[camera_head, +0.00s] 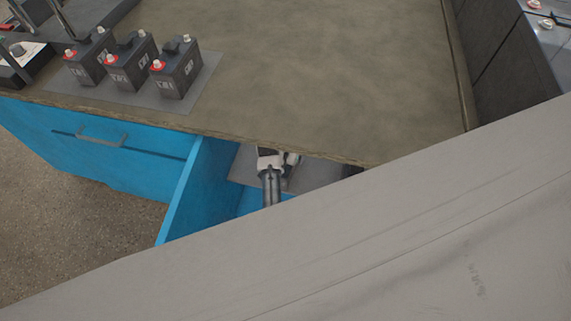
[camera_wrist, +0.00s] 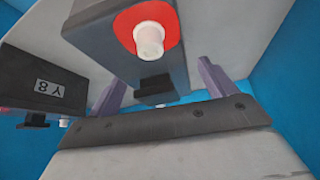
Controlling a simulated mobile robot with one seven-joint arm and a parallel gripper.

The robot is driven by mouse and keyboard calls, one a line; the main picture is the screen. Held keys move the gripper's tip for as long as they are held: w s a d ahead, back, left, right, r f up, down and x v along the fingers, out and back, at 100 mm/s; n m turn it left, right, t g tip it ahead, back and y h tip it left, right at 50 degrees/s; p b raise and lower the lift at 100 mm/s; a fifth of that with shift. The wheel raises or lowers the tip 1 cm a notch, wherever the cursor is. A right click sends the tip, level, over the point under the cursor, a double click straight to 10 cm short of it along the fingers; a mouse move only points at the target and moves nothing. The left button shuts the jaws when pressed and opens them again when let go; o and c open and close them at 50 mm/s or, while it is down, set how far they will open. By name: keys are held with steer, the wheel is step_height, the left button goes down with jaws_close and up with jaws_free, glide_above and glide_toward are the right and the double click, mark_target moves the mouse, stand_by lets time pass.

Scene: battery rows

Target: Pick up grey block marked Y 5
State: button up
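A dark grey block (camera_wrist: 110,45) with a red ring and white terminal fills the top middle of the wrist view. No marking shows on its visible faces, so I cannot tell whether it is Y 5. My gripper (camera_wrist: 160,74) is open, with one purple finger on each side of this block's near end. Narrow gaps seem to show beside the fingers. A second dark block marked Y 8 (camera_wrist: 42,82) is to the left, outside the fingers. In the head view, my wrist reaches into the blue compartment below the bench top; the fingers are hidden there.
Blue walls (camera_wrist: 285,62) enclose the compartment, and its light grey floor (camera_wrist: 238,30) shows around the block. The bench top (camera_head: 320,70) overhangs it. Three dark blocks with red rings stand on a grey mat (camera_head: 190,98) at the top left. A closed blue drawer (camera_head: 120,160) is beside the compartment.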

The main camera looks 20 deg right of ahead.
jaws_close()
steer(key=shift+r, duration=0.15)
stand_by(0.4)
steer(key=shift+r, duration=0.1)
